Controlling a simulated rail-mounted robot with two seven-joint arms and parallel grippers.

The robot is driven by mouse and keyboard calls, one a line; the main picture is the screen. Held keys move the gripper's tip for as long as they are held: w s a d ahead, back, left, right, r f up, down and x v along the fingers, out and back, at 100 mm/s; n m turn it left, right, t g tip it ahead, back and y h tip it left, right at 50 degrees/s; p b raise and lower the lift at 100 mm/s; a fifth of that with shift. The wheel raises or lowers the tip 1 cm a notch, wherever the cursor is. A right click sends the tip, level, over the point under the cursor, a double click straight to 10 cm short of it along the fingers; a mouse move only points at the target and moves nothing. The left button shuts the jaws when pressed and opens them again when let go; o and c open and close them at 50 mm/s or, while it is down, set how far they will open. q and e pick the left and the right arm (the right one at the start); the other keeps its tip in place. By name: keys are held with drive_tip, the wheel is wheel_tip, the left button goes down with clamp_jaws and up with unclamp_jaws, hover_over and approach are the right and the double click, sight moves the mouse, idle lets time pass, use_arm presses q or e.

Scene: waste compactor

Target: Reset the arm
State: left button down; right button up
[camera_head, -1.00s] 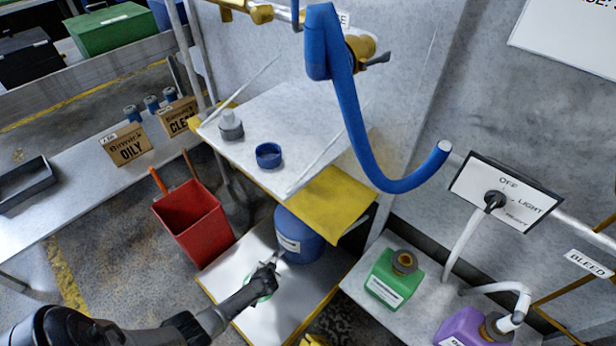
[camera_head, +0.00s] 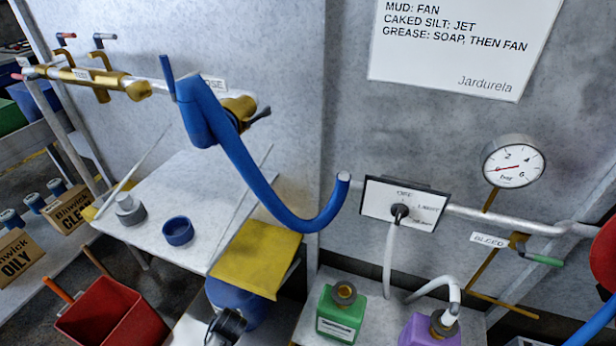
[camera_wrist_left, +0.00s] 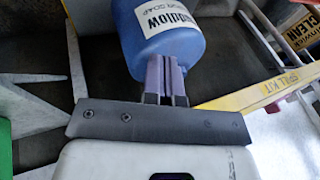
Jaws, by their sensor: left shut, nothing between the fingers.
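My left gripper (camera_wrist_left: 166,64) shows in the left wrist view with its two fingers together and nothing between them. Its tips lie in front of the blue soap container (camera_wrist_left: 168,38); I cannot tell whether they touch it. In the head view the blue container (camera_head: 248,302) stands under the yellow-edged shelf, partly hidden. A dark part of my left arm shows at the bottom edge there, and its fingertips cannot be made out. My right gripper is in neither view.
A blue hose (camera_head: 262,185) hangs over the white shelf (camera_head: 160,185), which holds a blue cup (camera_head: 178,231). A green jug (camera_head: 340,312) and a purple jug (camera_head: 428,333) stand at the right. A red bucket (camera_head: 115,320) is at the lower left.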

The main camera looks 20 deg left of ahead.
use_arm(q)
drive_tip(key=s+d+r+m+t+h+p, duration=0.1)
drive_tip(key=s+d+r+p, duration=0.15)
drive_tip(key=d+r, duration=0.4)
drive_tip(key=s+d+r+t+h+p, duration=0.1)
drive_tip(key=s+d+r+h+p, duration=0.2)
drive_tip(key=r, duration=0.7)
drive_tip(key=s+d+r+m+t+p, duration=0.15)
drive_tip(key=s+d+r, duration=0.3)
drive_tip(key=r, duration=0.45)
drive_tip(key=s+d+r+g+p, duration=0.25)
drive_tip(key=s+p, duration=0.35)
drive_tip(key=s, duration=0.7)
wheel_tip(320, 180, up, 37)
drive_tip(key=p, duration=3.6)
drive_tip(key=shift+w+d+f+h+p, duration=0.25)
drive_tip(key=shift+w+h+p, duration=0.1)
drive_tip(key=shift+w+h, duration=0.1)
